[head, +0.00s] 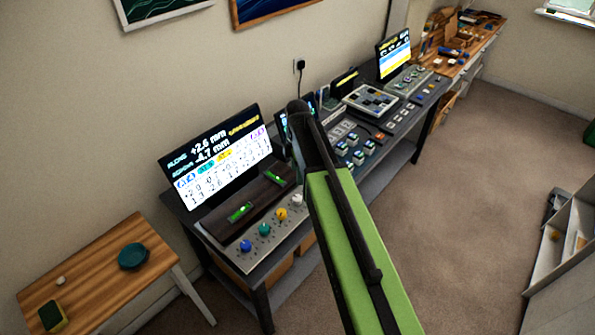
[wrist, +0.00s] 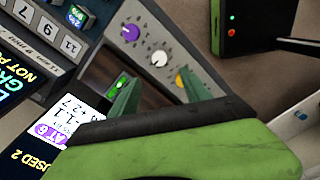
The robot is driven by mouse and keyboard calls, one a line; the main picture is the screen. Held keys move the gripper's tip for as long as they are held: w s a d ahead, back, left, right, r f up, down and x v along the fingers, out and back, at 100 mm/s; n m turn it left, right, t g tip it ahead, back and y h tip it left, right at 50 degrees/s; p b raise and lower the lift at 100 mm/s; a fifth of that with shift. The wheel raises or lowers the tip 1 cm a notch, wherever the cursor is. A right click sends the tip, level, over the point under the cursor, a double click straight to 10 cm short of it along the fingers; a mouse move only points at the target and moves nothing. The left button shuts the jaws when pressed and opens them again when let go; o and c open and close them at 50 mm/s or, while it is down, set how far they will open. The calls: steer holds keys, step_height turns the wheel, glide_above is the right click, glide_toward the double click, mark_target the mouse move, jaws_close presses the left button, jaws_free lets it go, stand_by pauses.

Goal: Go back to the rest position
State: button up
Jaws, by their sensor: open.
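My gripper (wrist: 155,76) shows in the wrist view as two green fingers, spread apart with nothing between them. They lie over the knob panel (wrist: 165,18); I cannot tell how far above it. In the head view my green and black arm reaches up from the bottom right across the dark desk, and the gripper itself is hidden behind it. In the head view the knob panel (head: 245,260) carries a blue knob (head: 246,246), a teal knob (head: 264,229), a yellow knob (head: 282,214) and a white knob (head: 297,200). A purple knob (wrist: 130,32) shows in the wrist view.
A lit monitor (head: 217,158) stands behind the knob panel, with two green level vials (head: 240,212) between. A wooden table (head: 85,280) with a teal dish (head: 133,256) is at left. Carpet (head: 480,200) is clear at right, before a white shelf unit (head: 560,240).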

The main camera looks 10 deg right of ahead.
step_height(320, 180, up, 4)
steer(key=shift+f+p, duration=0.25)
steer(key=shift+p, duration=0.65)
steer(key=s+f+m+b, duration=0.9)
steer(key=s+m, duration=0.5)
steer(key=m, duration=0.4)
steer(key=shift+s+a+f, duration=0.15)
steer(key=shift+a+f, duration=0.05)
steer(key=shift+a, duration=0.15)
steer(key=shift+c, duration=0.4)
